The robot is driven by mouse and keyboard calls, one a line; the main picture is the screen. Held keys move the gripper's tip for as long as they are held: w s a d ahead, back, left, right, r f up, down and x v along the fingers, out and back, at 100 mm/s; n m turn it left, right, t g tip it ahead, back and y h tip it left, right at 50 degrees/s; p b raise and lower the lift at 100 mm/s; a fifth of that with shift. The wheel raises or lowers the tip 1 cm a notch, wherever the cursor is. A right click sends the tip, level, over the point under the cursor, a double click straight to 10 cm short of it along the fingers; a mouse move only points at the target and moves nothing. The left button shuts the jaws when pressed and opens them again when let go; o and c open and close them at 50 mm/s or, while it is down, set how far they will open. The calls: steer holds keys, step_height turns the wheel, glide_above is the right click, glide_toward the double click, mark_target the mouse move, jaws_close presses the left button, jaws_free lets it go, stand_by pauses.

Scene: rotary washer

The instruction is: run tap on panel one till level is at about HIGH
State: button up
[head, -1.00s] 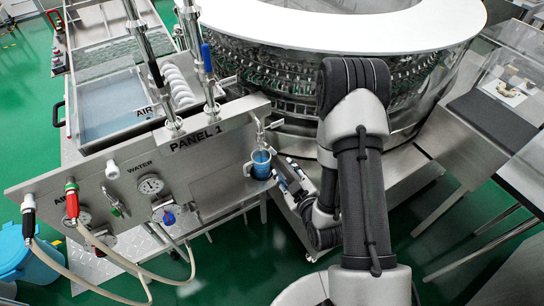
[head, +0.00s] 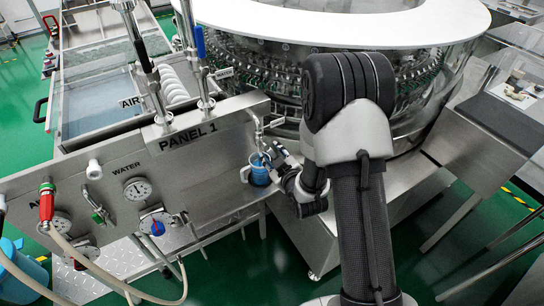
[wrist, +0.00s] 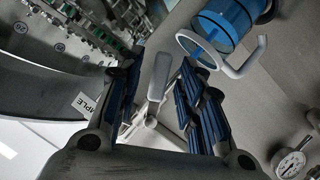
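Panel one (head: 200,160) is a steel panel lettered "PANEL 1". A small tap (head: 262,128) is at its right end, with a blue jug (head: 259,172) below it. In the wrist view the jug (wrist: 228,22) shows see-through blue walls, dark bands and a white handle; no level wording is readable, and I cannot tell the water level. My gripper (wrist: 160,68) is open, its blue-padded fingers on either side of the tap's pale lever (wrist: 158,78), with visible gaps. In the head view my gripper (head: 276,154) is beside the jug, just below the tap.
The round glass washer (head: 400,80) stands behind and to the right. A gauge (head: 137,187) and a blue-knobbed valve (head: 157,227) sit on the panel's left part. A label (wrist: 88,106) ending in "MPLE" is left of my fingers in the wrist view. Hoses hang at lower left.

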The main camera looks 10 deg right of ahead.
steer(key=shift+x, duration=0.95)
jaws_close()
